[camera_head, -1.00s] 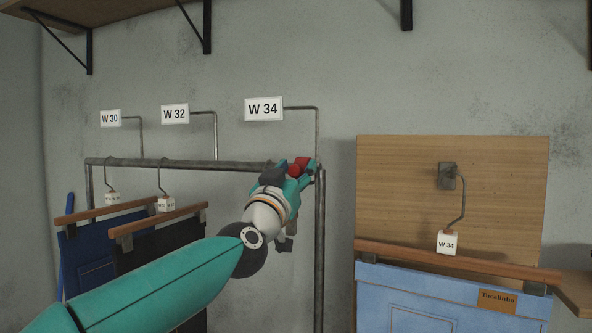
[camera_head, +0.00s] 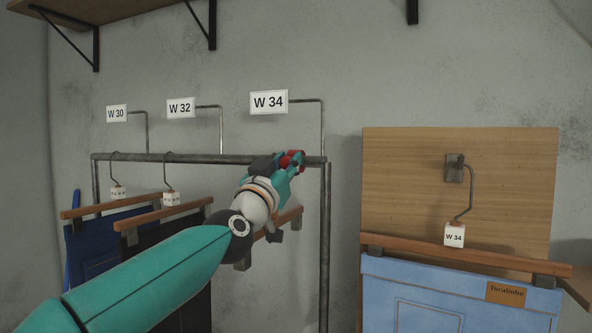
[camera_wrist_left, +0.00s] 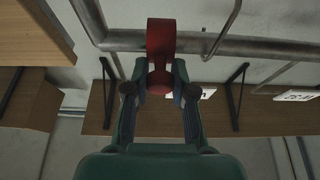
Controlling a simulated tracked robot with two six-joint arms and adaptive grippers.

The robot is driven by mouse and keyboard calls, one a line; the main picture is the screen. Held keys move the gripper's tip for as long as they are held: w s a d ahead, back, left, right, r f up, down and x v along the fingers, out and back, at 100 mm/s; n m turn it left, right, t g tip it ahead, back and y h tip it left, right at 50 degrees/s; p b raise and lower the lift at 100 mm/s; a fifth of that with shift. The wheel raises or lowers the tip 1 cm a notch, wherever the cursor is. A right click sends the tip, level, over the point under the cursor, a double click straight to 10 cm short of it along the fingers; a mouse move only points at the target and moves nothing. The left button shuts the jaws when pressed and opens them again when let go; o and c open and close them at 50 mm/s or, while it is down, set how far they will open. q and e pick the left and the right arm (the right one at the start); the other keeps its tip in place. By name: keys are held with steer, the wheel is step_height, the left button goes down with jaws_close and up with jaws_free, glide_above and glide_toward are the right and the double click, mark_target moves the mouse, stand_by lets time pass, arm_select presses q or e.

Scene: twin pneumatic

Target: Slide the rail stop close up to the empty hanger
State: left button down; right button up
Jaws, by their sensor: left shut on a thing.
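The red rail stop (camera_head: 291,159) sits on the metal rail (camera_head: 215,158), a little left of its right end. My left gripper (camera_head: 286,166) is shut on it from below. In the left wrist view the red stop (camera_wrist_left: 160,50) wraps around the rail, its lower part between the fingers of my left gripper (camera_wrist_left: 160,88). The empty hanger (camera_head: 287,219) shows as a short piece of wooden bar with clips behind my left arm. Its hook is hidden, so the gap to the stop cannot be told. My right gripper is not in view.
Trousers on wooden hangers (camera_head: 98,206) hang on the left of the rail. The size sign W 34 (camera_head: 269,101) stands above the rail near the stop. Light blue trousers (camera_head: 440,295) hang from a wooden board (camera_head: 400,180) on the right.

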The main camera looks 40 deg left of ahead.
arm_select(q)
steer(key=c, duration=1)
jaws_free()
steer(key=shift+d, duration=0.1)
steer(key=shift+o, duration=0.2)
steer(key=shift+s, duration=0.1)
steer(key=v, duration=1.2)
